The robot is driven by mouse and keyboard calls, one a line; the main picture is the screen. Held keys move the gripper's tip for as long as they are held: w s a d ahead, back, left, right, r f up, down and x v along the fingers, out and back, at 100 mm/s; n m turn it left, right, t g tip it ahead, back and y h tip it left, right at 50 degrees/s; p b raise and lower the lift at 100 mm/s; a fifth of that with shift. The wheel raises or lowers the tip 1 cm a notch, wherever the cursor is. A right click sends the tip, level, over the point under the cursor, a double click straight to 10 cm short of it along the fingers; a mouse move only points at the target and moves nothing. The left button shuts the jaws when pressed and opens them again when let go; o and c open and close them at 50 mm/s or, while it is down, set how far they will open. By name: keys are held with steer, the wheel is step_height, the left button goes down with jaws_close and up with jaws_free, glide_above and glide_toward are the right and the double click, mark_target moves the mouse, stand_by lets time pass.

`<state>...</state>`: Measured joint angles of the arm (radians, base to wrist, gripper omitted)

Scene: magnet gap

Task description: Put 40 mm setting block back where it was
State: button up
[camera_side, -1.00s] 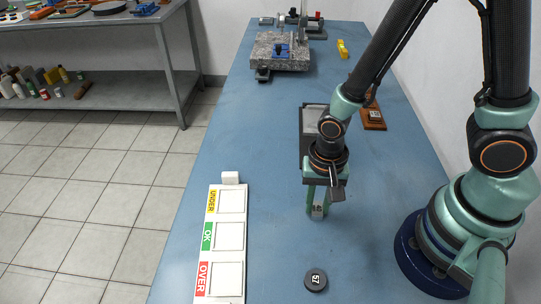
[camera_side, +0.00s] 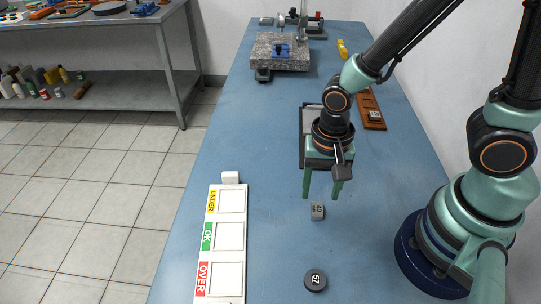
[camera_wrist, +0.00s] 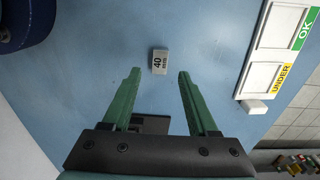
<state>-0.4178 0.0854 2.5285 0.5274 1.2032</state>
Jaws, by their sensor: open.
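The 40 mm setting block (camera_side: 317,211) is a small grey block marked 40, lying on the blue table. It also shows in the wrist view (camera_wrist: 160,62), ahead of and between the fingertips. My gripper (camera_side: 321,195) is open and empty, its two green fingers raised just above and behind the block, apart from it. The fingers also show in the wrist view (camera_wrist: 158,73) on either side. A brown wooden holder (camera_side: 371,108) with a small grey piece on it stands behind my arm at the right.
A white board (camera_side: 212,250) with UNDER, OK and OVER fields lies at the left, a small white block (camera_side: 230,178) at its far end. A dark disc marked 57 (camera_side: 316,280) sits in front. A dark-rimmed grey tray (camera_side: 312,119) is partly behind my gripper. A granite stand (camera_side: 268,52) is far back.

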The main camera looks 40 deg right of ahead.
mark_target(317, 209)
steer(key=w+d+r+n+t, duration=0.2)
steer(key=d+r+n, duration=0.2)
steer(key=r, duration=0.5)
steer(key=w+d+r+n+t, duration=0.3)
steer(key=d+r+n, duration=0.2)
steer(key=r, duration=0.5)
steer(key=shift+d+r+t, duration=0.25)
steer(key=shift+d+t, duration=0.05)
steer(key=shift+d, duration=0.45)
